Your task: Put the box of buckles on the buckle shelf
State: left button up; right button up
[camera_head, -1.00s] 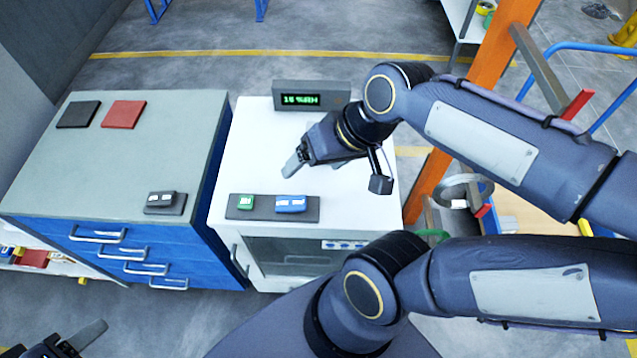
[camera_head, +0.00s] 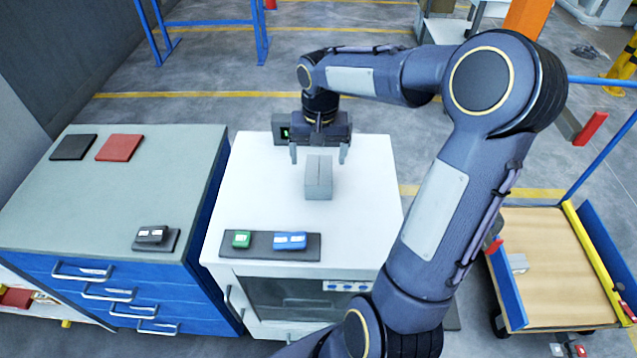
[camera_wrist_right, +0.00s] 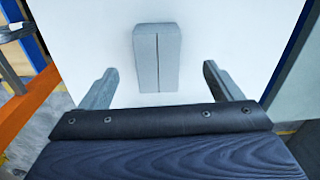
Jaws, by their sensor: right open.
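A small grey box (camera_head: 318,178) with a seam along its top sits on the white cabinet (camera_head: 365,215); it may be the box of buckles, but no buckles show. My right gripper (camera_head: 318,155) is open above the cabinet's far part, its two fingers apart on either side of the grey box's far end. In the right wrist view, the grey box (camera_wrist_right: 157,58) lies ahead of and between the open fingers (camera_wrist_right: 160,75), with gaps on both sides. I cannot pick out the buckle shelf for certain. My left gripper is out of view.
A grey-topped blue drawer unit (camera_head: 115,205) stands at left, a wooden-decked cart (camera_head: 550,265) at right. The cabinet top beside the box is clear.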

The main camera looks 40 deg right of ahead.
aim_at(319, 169)
jog(key=shift+w+d+f+m, duration=0.15)
jog(key=shift+w+d+f, duration=0.25)
jog(key=shift+f, duration=0.2)
jog(key=shift+w+d+f+m, duration=0.15)
jog(key=shift+w+d+f, duration=0.25)
jog(key=shift+f, duration=0.2)
notch_tip(319, 169, down, 8)
jog(key=shift+w+r, duration=0.1)
jog(key=shift+c, duration=0.2)
jog(key=c, duration=1.5)
jog(key=shift+o, duration=0.2)
jog(key=shift+w+r, duration=0.1)
jog(key=shift+r, duration=0.6)
notch_tip(319, 169, up, 2)
jog(key=shift+r, duration=0.15)
jog(key=s+a+r, duration=0.2)
jog(key=r, duration=0.1)
jog(key=s+a+r, duration=0.1)
jog(key=r, duration=0.1)
jog(key=shift+s+r, duration=0.2)
jog(key=shift+s, duration=0.2)
jog(key=s+a+r+b, duration=0.1)
jog(key=s+a+r, duration=0.3)
jog(key=s+a, duration=0.2)
jog(key=shift+s, duration=0.6)
